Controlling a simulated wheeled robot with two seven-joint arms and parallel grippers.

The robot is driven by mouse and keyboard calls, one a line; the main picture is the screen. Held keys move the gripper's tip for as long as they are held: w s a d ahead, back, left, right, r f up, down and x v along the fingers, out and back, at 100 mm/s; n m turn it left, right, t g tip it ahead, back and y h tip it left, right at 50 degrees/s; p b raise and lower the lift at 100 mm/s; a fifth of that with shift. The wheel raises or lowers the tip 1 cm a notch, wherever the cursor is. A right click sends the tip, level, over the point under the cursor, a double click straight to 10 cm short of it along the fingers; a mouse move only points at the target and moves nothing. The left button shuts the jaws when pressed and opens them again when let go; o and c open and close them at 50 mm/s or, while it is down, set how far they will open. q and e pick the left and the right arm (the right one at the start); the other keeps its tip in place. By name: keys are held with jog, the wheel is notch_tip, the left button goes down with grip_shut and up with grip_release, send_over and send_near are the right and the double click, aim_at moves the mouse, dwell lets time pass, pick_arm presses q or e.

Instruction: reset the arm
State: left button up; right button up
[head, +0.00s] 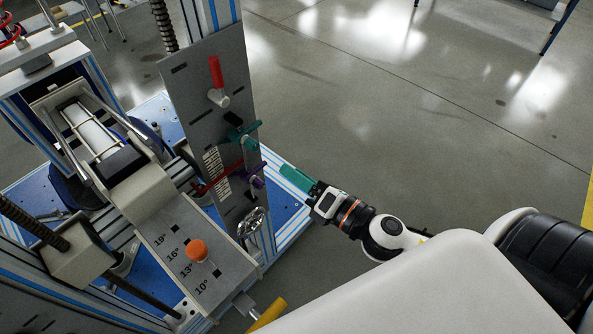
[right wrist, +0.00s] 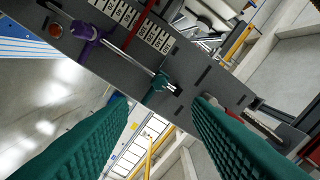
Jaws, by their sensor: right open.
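A tall grey panel (head: 193,85) on the test machine carries the arm parts. A red upright handle (head: 215,72) on a pale knob sits near its top. Below it are a teal clamp (head: 242,131) and a purple clamp (head: 257,179). A thin red bar (head: 218,182) crosses the panel beside a printed scale. In the right wrist view, the teal clamp (right wrist: 158,84), the purple clamp (right wrist: 87,37) and the red bar (right wrist: 139,22) show ahead of the fingers. My right gripper (head: 287,172) has teal fingers, is open and empty, and is just right of the panel. My left gripper is not in view.
A sloped grey plate with an orange knob (head: 196,249) and degree marks lies at lower left. A round metal knob (head: 251,222) is low on the panel. A yellow handle (head: 268,313) is at the bottom. The floor (head: 370,100) to the right is open.

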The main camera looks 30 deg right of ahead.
jog(key=w+d+f+m+g+h, duration=0.1)
jog(key=d+f+m+h, duration=0.15)
jog(key=f, duration=0.55)
jog(key=d+f+m+g+h, duration=0.1)
jog(key=d+f+m+g, duration=0.2)
jog(key=f, duration=0.5)
jog(key=s+d+f+m+g+h, duration=0.1)
jog(key=s+f+m, duration=0.25)
jog(key=f, duration=0.45)
jog(key=s+d+f+m+g+h, duration=0.1)
jog(key=s+d+f+m+g, duration=0.1)
jog(key=f+m, duration=0.35)
jog(key=s+d+f+m+g+h, duration=0.1)
jog(key=s+f+m, duration=0.15)
jog(key=f, duration=0.75)
jog(key=s+a+f+m+g, duration=0.1)
jog(key=s+f+m+g, duration=0.1)
jog(key=s+f, duration=0.3)
jog(key=s+a+f+m+g, duration=0.2)
jog(key=s+f+m+g, duration=0.1)
jog(key=s, duration=0.8)
jog(key=s+a+f+m+g, duration=0.2)
jog(key=s+f+m+g, duration=0.1)
jog(key=s+f, duration=0.5)
jog(key=shift+s+a+m, duration=0.25)
jog(key=shift+s+m, duration=0.1)
jog(key=shift+m, duration=0.45)
